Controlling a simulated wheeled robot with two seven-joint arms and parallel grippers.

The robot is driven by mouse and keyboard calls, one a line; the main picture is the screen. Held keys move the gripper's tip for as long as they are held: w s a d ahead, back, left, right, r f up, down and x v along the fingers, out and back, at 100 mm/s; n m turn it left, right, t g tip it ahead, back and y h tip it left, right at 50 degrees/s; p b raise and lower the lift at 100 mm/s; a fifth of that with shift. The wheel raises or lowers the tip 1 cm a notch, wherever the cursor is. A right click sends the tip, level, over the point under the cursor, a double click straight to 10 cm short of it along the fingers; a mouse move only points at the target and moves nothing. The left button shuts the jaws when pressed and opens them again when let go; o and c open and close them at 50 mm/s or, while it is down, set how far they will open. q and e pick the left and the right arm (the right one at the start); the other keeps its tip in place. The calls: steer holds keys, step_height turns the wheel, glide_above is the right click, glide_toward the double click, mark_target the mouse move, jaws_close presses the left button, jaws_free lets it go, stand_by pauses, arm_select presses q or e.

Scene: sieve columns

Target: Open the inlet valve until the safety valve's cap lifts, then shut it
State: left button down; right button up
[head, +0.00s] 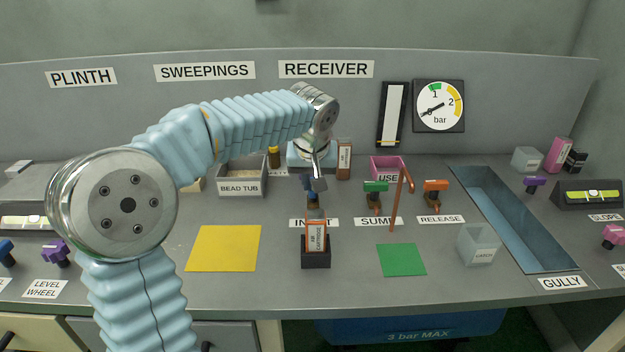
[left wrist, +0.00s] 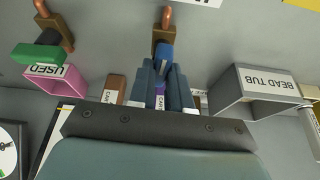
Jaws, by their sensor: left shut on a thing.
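The inlet valve's blue handle (left wrist: 164,58) sits on a copper pipe in the left wrist view, between the fingers of my left gripper (left wrist: 163,75). In the head view my left gripper (head: 314,186) is shut on this handle, above the partly covered inlet label (head: 298,223). The needle of the bar gauge (head: 440,106) points to the lower left, near the low end of its scale. I cannot make out the safety valve or its cap; my arm covers part of the area under the RECEIVER sign (head: 326,69). My right gripper is not in view.
A cartridge in a black holder (head: 316,254) stands in front of the inlet. The green sump handle (head: 375,187) and orange release handle (head: 436,185) are to the right, with a leaning copper-coloured rod (head: 398,205) between them. The bead tub (head: 241,187) is left.

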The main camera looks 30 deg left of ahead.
arm_select(q)
steer(key=shift+n, duration=0.3)
steer(key=c, duration=1.1)
jaws_free()
steer(key=shift+o, duration=0.2)
steer(key=p+v, duration=0.2)
steer(key=v, duration=1.1)
steer(key=shift+r, duration=0.4)
steer(key=shift+d, duration=0.1)
